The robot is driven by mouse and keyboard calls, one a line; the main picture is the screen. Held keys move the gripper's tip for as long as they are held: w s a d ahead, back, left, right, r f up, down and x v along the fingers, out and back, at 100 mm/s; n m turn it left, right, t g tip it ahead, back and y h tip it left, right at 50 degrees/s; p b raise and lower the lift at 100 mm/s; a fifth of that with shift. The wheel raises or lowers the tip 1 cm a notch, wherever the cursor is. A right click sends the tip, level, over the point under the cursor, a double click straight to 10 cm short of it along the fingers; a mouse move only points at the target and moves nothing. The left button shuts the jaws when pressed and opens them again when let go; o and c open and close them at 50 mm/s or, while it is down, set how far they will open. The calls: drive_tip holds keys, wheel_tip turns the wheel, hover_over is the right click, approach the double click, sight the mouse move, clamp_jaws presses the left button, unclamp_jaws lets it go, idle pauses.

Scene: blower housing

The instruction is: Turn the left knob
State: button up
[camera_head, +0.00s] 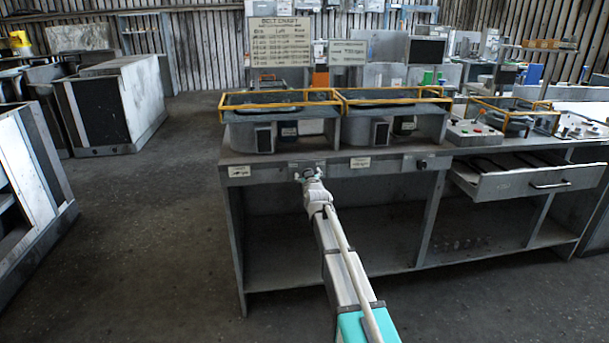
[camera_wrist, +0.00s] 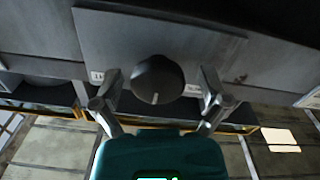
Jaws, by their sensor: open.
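The left knob (camera_wrist: 158,80) is dark and round with a short pale mark on its face. In the wrist view it sits on a grey panel (camera_wrist: 150,35), between the two fingers of my gripper (camera_wrist: 160,88). The fingers are spread, one on each side, with a visible gap to the knob. In the head view my gripper (camera_head: 307,172) is at the front panel of the grey bench, and it hides most of the knob there. A second dark knob (camera_head: 421,164) is farther right on the same panel.
Small labels (camera_head: 239,171) sit on the bench front. Yellow-framed housings (camera_head: 280,97) stand on the bench top. An open drawer (camera_head: 530,184) sticks out at the right. The floor (camera_head: 150,230) left of the bench is clear.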

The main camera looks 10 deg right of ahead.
drive_tip(key=shift+s, duration=0.2)
drive_tip(key=s, duration=1.1)
drive_tip(key=shift+s, duration=0.35)
drive_tip(key=shift+a, duration=0.1)
drive_tip(key=s+f+m+g, duration=0.1)
drive_tip(key=s+f+g, duration=0.8)
drive_tip(key=s+f, duration=0.5)
drive_tip(key=s+f+m+g, duration=0.15)
drive_tip(key=s+g, duration=0.35)
drive_tip(key=s, duration=0.5)
drive_tip(key=s+f+g, duration=0.2)
drive_tip(key=s+g, duration=0.2)
drive_tip(key=s, duration=0.6)
wheel_tip(320, 180, up, 26)
drive_tip(key=p, duration=2.6)
drive_tip(key=shift+a+f, duration=0.25)
drive_tip(key=shift+a, duration=0.1)
